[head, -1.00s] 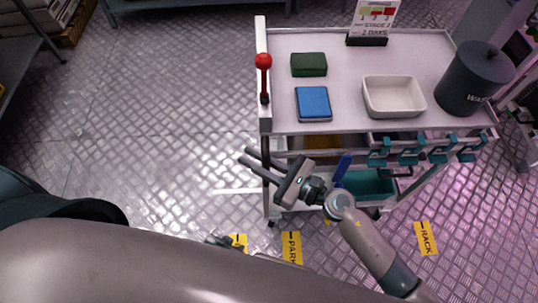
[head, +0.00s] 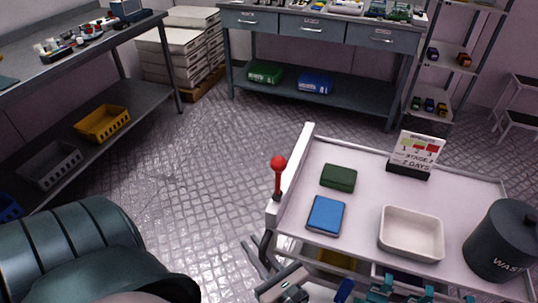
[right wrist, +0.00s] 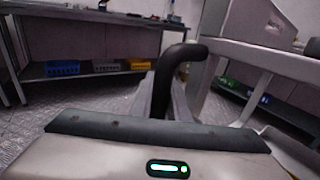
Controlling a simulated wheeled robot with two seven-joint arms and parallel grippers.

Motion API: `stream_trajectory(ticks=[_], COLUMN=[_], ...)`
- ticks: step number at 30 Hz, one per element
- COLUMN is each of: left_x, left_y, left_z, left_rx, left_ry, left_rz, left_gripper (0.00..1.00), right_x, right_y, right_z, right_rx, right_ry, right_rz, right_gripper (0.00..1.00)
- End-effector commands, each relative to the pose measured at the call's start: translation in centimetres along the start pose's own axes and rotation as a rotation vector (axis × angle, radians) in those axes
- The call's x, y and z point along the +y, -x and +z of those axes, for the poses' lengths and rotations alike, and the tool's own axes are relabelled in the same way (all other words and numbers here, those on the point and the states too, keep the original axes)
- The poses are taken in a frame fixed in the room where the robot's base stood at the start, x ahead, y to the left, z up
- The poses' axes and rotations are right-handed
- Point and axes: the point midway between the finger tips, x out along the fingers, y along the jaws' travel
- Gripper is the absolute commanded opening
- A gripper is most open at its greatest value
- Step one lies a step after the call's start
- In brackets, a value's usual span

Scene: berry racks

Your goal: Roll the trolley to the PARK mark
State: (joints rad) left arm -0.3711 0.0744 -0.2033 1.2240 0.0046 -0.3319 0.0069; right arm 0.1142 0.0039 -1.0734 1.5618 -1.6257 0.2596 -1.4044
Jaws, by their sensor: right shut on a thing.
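The trolley (head: 368,197) stands at the right in the head view, with a pale top and a raised white end panel. Its dark curved handle (right wrist: 178,72) rises between my right gripper's fingers in the right wrist view. My right gripper (head: 262,260) is at the trolley's near left end, low in the head view, and is shut on the handle. The trolley's lower part is cut off by the picture's edge. The PARK mark is not in either current view. My left gripper is not in view.
On the trolley are a red-knobbed lever (head: 278,170), green box (head: 338,178), blue box (head: 326,214), white tray (head: 411,250), sign (head: 415,153) and dark waste bin (head: 500,240). Benches stand left (head: 120,105) and behind (head: 320,93); a rack (head: 450,60) is back right. Floor (head: 200,170) between is clear.

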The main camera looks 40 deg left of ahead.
Motion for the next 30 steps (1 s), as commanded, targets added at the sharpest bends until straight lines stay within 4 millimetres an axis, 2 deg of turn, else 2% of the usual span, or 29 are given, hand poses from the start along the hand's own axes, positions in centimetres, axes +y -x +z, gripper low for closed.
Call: stream_trajectory(ticks=[6,17,18,30], left_x=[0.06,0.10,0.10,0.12], left_y=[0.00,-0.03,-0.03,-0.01], left_z=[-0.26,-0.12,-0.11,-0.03], left_rx=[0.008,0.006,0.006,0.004], left_ry=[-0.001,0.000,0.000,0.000], left_rz=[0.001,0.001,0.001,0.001], left_gripper=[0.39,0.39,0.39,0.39], right_x=[0.63,0.65,0.65,0.61], right_y=[-0.91,-0.96,-0.96,-0.94], right_z=[0.00,-0.03,-0.03,-0.04], right_rx=[0.000,0.000,0.000,0.001], right_ry=[0.000,0.000,0.000,0.000], right_rz=[0.000,-0.001,-0.001,-0.001], right_gripper=[0.00,0.00,0.23,0.23])
